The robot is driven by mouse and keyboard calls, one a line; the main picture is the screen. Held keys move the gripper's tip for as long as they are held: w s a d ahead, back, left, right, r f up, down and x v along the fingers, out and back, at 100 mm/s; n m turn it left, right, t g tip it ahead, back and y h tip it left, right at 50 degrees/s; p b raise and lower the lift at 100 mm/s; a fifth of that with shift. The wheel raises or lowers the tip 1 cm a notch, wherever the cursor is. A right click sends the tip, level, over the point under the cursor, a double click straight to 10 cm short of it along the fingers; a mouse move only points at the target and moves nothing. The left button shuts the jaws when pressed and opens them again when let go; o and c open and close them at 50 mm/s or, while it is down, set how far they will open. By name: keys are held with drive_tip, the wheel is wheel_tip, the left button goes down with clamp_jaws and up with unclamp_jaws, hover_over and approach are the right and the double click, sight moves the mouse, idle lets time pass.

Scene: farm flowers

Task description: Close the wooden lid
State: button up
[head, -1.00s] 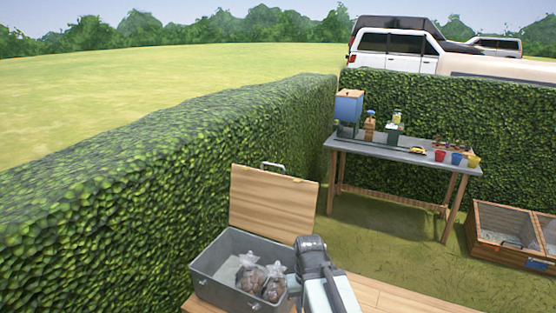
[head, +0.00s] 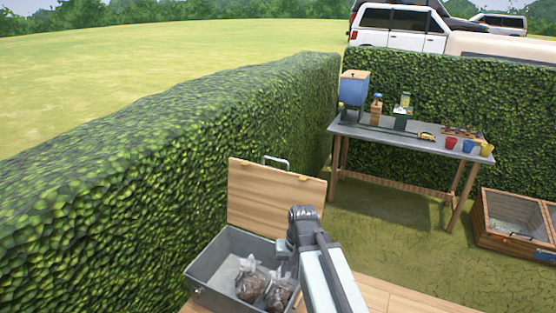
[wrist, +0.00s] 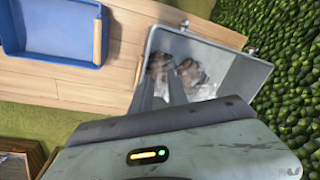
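The wooden lid (head: 265,198) stands open and upright at the back edge of a grey metal box (head: 222,287) in the head view. It has a metal handle (head: 277,162) on its top edge. Two clear bags with brown contents (head: 250,284) sit inside the box. My gripper (head: 286,262) is over the right side of the box, in front of the lid and apart from it. In the wrist view its dark fingers (wrist: 159,90) point into the open box (wrist: 240,75). Their gap is unclear and I see nothing held. The lid is not clearly visible in the wrist view.
The box rests on a wooden bench (head: 370,290). A blue tray (wrist: 55,57) lies on the bench in the wrist view. A hedge (head: 110,210) rises close to the left. A grey table (head: 390,137) with pots and a wooden cold frame (head: 490,240) stand farther right.

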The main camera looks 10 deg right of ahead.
drive_tip(key=w+a+r+m+t+y+p, duration=0.1)
drive_tip(key=w+r+m+t+y, duration=0.2)
drive_tip(key=w, duration=0.5)
drive_tip(key=w+a+r+m+t+y+p, duration=0.15)
drive_tip(key=w+r+m, duration=0.3)
drive_tip(key=w, duration=0.45)
drive_tip(key=m+t+y+p, duration=0.1)
drive_tip(key=m+t+y, duration=0.2)
drive_tip(key=m+t, duration=0.55)
approach(276, 160)
drive_tip(key=w, duration=0.1)
drive_tip(key=w+m+g, duration=0.1)
drive_tip(key=w+a+m+g, duration=0.1)
drive_tip(key=shift+w+r, duration=0.25)
drive_tip(key=shift+r, duration=0.05)
drive_tip(key=shift+s+d, duration=0.2)
drive_tip(key=shift+d, duration=0.1)
drive_tip(key=b+x, duration=0.2)
drive_tip(key=x, duration=0.6)
drive_tip(key=shift+s+f, duration=0.1)
drive_tip(key=shift+f, duration=0.05)
clamp_jaws()
